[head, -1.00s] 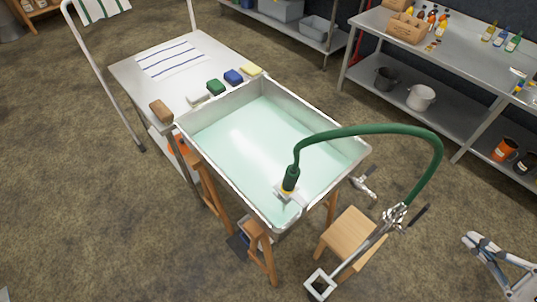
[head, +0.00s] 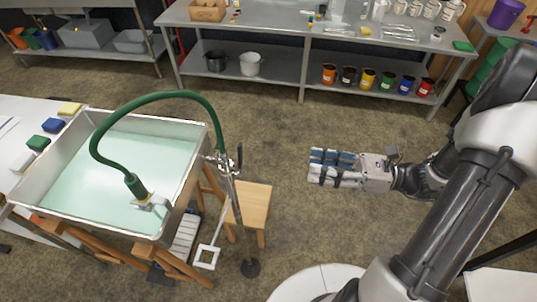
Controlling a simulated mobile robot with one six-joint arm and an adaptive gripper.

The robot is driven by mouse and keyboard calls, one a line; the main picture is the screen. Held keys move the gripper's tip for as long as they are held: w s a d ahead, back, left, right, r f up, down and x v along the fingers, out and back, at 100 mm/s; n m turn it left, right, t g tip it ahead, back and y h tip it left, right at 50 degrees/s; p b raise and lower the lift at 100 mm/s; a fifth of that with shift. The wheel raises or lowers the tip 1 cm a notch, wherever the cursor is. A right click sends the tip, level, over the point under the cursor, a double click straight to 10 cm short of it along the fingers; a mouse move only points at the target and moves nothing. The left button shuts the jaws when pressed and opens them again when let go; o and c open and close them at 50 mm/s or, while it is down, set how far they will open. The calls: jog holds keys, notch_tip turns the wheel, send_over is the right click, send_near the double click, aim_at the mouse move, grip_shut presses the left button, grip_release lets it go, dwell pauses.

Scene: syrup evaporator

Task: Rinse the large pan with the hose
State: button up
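The large pan (head: 58,181) is a metal rectangular basin at the left, resting on wooden legs, with pale green liquid or a pale green bottom inside. The green hose (head: 208,104) arches from a metal tap stand (head: 229,178) beside the pan to a nozzle (head: 134,185) at the pan's near right corner, by a small white plate. My gripper (head: 312,167) is right of the pan and stand, over bare floor, pointing left. Its two dark-padded fingers lie close together with a narrow gap visible. Nothing shows between them, and it is apart from the hose.
A wooden stool (head: 252,208) stands right of the tap stand. A white table (head: 18,118) with several sponges adjoins the pan's left. A long metal shelf table (head: 290,40) with jars and buckets runs along the back. Floor between my gripper and the stool is clear.

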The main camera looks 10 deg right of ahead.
aim_at(241, 154)
jog(key=b+x, duration=0.3)
jog(key=x, duration=1.4)
jog(key=shift+w+a, duration=0.1)
jog(key=shift+a, duration=0.3)
jog(key=shift+c, duration=0.3)
grip_shut()
